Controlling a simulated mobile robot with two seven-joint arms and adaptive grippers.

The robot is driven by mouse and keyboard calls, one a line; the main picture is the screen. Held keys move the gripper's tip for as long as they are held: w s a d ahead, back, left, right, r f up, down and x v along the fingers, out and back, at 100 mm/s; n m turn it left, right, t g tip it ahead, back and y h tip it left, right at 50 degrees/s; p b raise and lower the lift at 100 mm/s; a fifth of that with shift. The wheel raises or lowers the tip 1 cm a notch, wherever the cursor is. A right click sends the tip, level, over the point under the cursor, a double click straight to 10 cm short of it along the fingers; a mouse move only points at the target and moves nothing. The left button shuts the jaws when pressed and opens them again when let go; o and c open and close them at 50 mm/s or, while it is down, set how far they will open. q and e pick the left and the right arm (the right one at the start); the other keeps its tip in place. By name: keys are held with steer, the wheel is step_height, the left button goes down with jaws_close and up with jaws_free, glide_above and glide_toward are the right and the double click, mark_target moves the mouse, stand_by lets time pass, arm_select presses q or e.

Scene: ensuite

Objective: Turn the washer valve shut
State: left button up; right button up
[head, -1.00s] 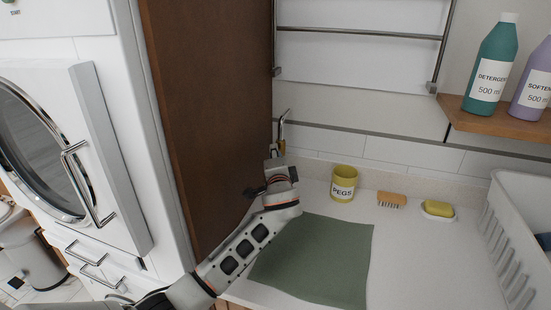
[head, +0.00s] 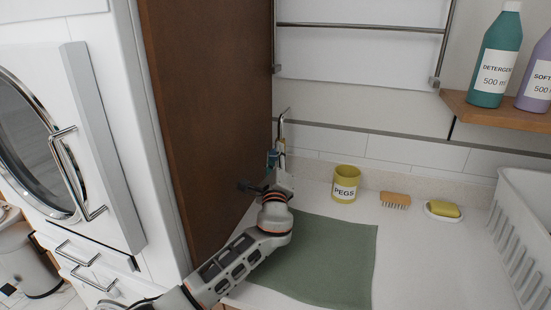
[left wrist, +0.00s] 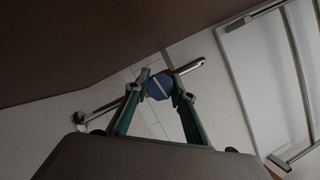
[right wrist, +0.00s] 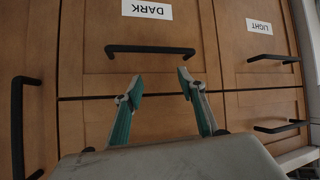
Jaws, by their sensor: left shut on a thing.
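The washer valve has a blue knob with a pale stripe across it (left wrist: 160,86), seen between the fingertips in the left wrist view. In the head view a bit of the blue knob (head: 272,158) shows beside the brown panel, below a thin metal pipe (head: 282,125). My left gripper (left wrist: 163,86) is shut on the knob, one finger on each side; in the head view its wrist hides much of the valve. My right gripper (right wrist: 159,84) is open and empty, in front of brown drawers.
A tall brown panel (head: 205,110) stands close on the left of my left gripper. A green mat (head: 325,260), a yellow PEGS cup (head: 345,184), a brush (head: 395,200) and a soap dish (head: 443,217) lie on the counter. Black drawer handles (right wrist: 150,50) face my right gripper.

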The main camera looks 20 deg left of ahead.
arm_select(q)
steer(key=shift+m, duration=0.8)
steer(key=shift+m+t+h, duration=0.3)
steer(key=o, duration=1.1)
steer(key=shift+o, duration=0.2)
steer(key=v, duration=1.2)
